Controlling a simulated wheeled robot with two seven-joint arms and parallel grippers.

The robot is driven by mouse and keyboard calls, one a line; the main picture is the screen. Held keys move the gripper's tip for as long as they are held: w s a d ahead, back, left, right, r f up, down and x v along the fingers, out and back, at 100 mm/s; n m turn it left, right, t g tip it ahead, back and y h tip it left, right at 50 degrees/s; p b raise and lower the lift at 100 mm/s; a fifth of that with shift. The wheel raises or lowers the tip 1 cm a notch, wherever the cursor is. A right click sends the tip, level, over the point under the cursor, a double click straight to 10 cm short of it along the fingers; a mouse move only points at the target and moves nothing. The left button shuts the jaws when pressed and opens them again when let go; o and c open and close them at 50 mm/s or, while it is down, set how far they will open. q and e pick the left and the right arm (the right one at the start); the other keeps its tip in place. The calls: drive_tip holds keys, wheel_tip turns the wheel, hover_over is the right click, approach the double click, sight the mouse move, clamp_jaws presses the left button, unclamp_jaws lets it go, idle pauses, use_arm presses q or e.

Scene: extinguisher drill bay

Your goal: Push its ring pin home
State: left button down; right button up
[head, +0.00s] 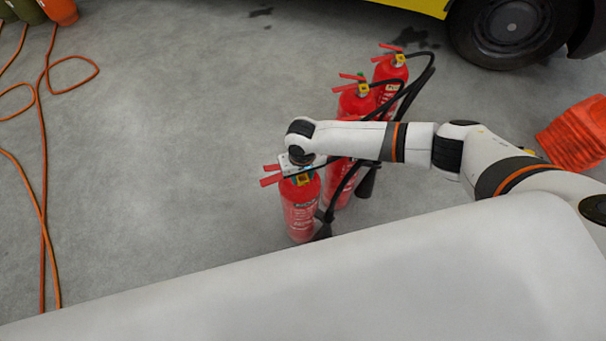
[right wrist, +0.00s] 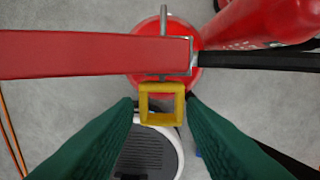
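The near red extinguisher (head: 300,211) stands upright on the floor, with its red levers (head: 271,174) pointing left. In the right wrist view, its red lever (right wrist: 90,54) crosses the picture and covers the middle of the pin. The yellow ring (right wrist: 162,102) lies just below the lever, with a short gap between. The grey metal pin end (right wrist: 163,15) shows beyond the lever's upper side. My right gripper (right wrist: 161,98) is at the head, its green fingers slightly apart on either side of the ring, without a clear grip. My left gripper is not in view.
Two more red extinguishers (head: 352,105) (head: 391,72) stand close behind, with black hoses beside my right arm. An orange object (head: 576,135) lies at right. Orange hose (head: 43,180) runs over the left floor. A vehicle wheel (head: 512,28) is at the back; the left-middle floor is clear.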

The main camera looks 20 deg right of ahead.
drive_tip(key=o, duration=0.3)
drive_tip(key=shift+s, duration=0.1)
drive_tip(key=shift+f, duration=0.1)
wheel_tip(320, 180, up, 12)
drive_tip(key=shift+p, duration=0.4)
drive_tip(key=shift+s, duration=0.1)
